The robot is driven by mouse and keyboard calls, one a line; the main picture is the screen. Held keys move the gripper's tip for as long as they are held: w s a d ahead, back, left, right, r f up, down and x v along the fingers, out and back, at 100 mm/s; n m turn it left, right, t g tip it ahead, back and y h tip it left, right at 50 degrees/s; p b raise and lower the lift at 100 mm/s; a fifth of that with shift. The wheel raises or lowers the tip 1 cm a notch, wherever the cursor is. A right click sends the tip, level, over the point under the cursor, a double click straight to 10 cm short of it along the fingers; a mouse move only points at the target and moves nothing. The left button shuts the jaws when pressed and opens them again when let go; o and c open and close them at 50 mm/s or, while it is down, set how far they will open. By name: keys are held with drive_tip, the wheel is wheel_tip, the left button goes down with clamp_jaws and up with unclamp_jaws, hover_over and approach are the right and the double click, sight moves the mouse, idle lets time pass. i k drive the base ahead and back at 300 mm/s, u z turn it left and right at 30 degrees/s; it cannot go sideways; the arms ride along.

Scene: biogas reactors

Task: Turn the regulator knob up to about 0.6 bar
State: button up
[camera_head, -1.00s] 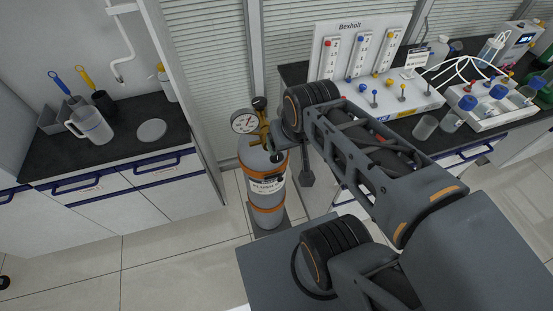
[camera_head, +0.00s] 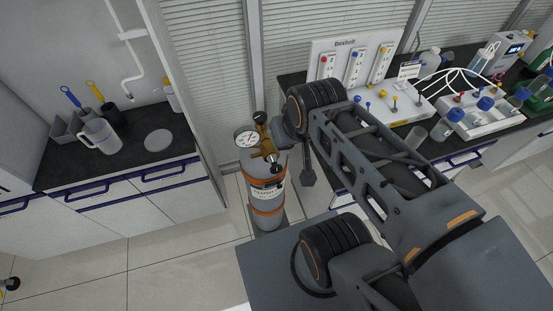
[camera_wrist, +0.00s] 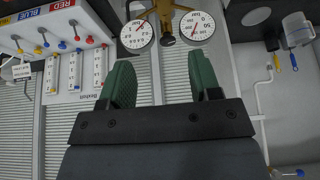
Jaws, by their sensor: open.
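The pressure regulator is brass, on top of a grey gas cylinder with orange bands (camera_head: 265,190). In the head view one white round gauge (camera_head: 247,137) faces up, with the brass body and dark knob-like parts (camera_head: 275,160) to its right. The wrist view shows two gauges, the left one (camera_wrist: 137,35) and the right one (camera_wrist: 197,27), with the brass body (camera_wrist: 165,8) between them at the top edge. I cannot read the pressure. My gripper (camera_wrist: 160,72) has two green fingers, spread apart and empty, below the gauges in the picture.
A bench on the right holds a panel with coloured knobs (camera_head: 345,60), bottles and tubing. A left bench holds a clear jug (camera_head: 99,136) and a round grey disc (camera_head: 158,141). A wall pipe (camera_head: 133,60) runs above it. Open floor lies at lower left.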

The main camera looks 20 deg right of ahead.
sight(275, 168)
drive_tip(key=z, duration=1.1)
drive_tip(key=k, duration=1.05)
drive_tip(key=u, duration=1.4)
drive_tip(key=i, duration=0.5)
drive_tip(key=z, duration=0.1)
